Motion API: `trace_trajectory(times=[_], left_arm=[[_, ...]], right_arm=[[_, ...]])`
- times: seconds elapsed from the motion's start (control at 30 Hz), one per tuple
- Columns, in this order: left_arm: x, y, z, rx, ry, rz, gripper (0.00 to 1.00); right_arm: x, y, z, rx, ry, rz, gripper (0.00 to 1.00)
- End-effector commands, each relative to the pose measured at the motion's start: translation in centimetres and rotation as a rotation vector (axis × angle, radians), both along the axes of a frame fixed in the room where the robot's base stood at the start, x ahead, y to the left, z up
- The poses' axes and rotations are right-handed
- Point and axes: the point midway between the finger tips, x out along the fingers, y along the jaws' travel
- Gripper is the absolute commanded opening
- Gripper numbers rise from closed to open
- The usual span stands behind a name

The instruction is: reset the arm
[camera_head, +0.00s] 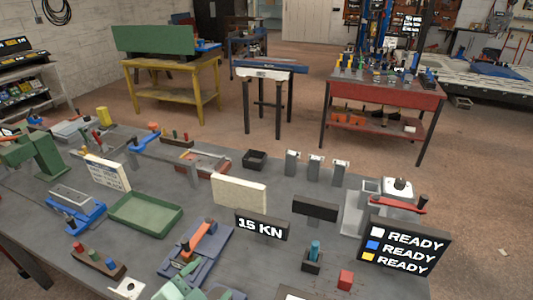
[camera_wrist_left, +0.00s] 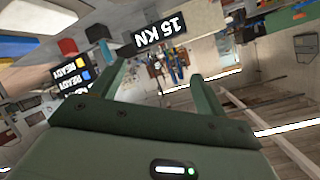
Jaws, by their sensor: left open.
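My left gripper (camera_head: 196,289) shows as pale green parts at the bottom edge of the head view, low over the near side of the grey bench (camera_head: 85,225). Most of it is cut off by the frame. In the left wrist view the left gripper (camera_wrist_left: 160,78) has its two green fingers spread apart with nothing held between them. That view is turned nearly upside down. My right gripper is in neither view.
Near the left gripper are a blue fixture with an orange lever (camera_head: 200,240), a green tray (camera_head: 145,214) and a dark block with pegs (camera_head: 98,261).

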Motion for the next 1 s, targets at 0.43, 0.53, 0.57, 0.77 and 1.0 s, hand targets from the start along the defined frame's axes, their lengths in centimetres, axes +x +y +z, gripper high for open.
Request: trace_trajectory(times=[0.43, 0.53, 0.57, 0.77, 1.0], left_arm=[[-11.1, 16.8, -2.8, 0.442, 0.465, 0.549, 0.75], [-11.4, 16.9, -6.2, 0.451, 0.523, 0.539, 0.75], [-11.2, 16.6, -7.5, 0.443, 0.533, 0.531, 0.75], [-11.4, 14.9, -16.8, 0.379, 0.625, 0.478, 0.75], [-16.0, 12.7, -32.5, 0.254, 0.802, 0.435, 0.75]], right_arm=[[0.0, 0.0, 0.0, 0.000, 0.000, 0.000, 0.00], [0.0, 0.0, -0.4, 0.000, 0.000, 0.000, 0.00], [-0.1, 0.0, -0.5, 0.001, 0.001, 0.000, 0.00], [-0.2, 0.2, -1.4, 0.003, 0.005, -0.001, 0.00], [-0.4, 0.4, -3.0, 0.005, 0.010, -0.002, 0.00]])
